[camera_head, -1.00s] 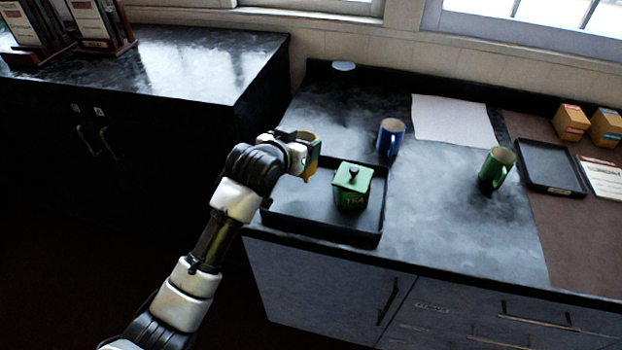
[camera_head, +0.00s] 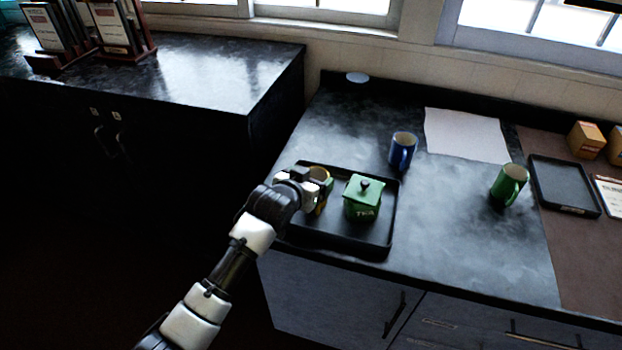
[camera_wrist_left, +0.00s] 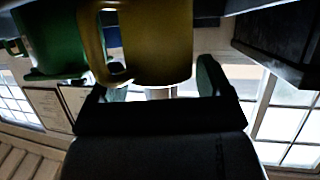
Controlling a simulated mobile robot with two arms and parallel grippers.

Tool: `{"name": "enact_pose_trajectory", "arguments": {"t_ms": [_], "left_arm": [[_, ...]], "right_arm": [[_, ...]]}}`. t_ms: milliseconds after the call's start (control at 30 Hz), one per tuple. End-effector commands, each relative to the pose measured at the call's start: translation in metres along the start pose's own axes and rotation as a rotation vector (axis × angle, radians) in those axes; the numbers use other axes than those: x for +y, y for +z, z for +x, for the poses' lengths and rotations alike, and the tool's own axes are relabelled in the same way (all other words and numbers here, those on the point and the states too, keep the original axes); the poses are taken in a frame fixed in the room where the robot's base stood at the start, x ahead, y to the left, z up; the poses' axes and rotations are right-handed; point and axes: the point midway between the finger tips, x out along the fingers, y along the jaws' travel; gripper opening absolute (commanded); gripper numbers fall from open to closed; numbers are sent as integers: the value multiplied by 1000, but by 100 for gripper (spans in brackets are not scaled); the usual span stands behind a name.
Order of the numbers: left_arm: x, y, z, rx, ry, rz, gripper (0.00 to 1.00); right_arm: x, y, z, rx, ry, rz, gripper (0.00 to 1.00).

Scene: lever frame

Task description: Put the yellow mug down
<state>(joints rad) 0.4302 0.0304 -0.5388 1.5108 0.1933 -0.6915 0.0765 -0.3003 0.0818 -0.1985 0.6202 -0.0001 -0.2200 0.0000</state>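The yellow mug (camera_head: 320,173) is at the left part of the black tray (camera_head: 345,247), just left of the green tea canister (camera_head: 362,202). My left gripper (camera_head: 318,184) is around the mug and appears shut on it. In the left wrist view the mug (camera_wrist_left: 155,45) sits between the two fingers (camera_wrist_left: 162,84), with its handle toward the left. The mug's base is hidden, so I cannot tell whether it touches the tray. My right gripper is not in view.
A blue mug (camera_head: 402,150) stands behind the tray, and a green mug (camera_head: 509,184) stands to the right. A white sheet (camera_head: 466,135) lies at the back. A smaller black tray (camera_head: 564,186) is farther right. The counter between the canister and the green mug is clear.

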Motion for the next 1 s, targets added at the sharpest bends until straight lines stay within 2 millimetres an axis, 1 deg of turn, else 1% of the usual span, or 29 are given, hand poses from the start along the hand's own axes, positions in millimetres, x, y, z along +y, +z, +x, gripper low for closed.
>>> {"name": "enact_pose_trajectory", "arguments": {"t_ms": [33,100,367,467,567,667,900,1000], "left_arm": [[0,0,0,0,0,0,87],[0,0,0,0,0,0,94],[0,-1,-1,0,0,0,94],[0,-2,-5,1,0,0,94],[0,-2,-16,1,0,0,94],[0,-2,-33,1,0,1,94],[0,-2,-81,2,0,0,94],[0,-2,-97,0,0,1,94]], "right_arm": [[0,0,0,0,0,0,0],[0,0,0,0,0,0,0],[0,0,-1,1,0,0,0],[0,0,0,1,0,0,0],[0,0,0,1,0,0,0],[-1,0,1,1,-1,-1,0],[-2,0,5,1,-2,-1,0],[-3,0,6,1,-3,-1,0]]}}
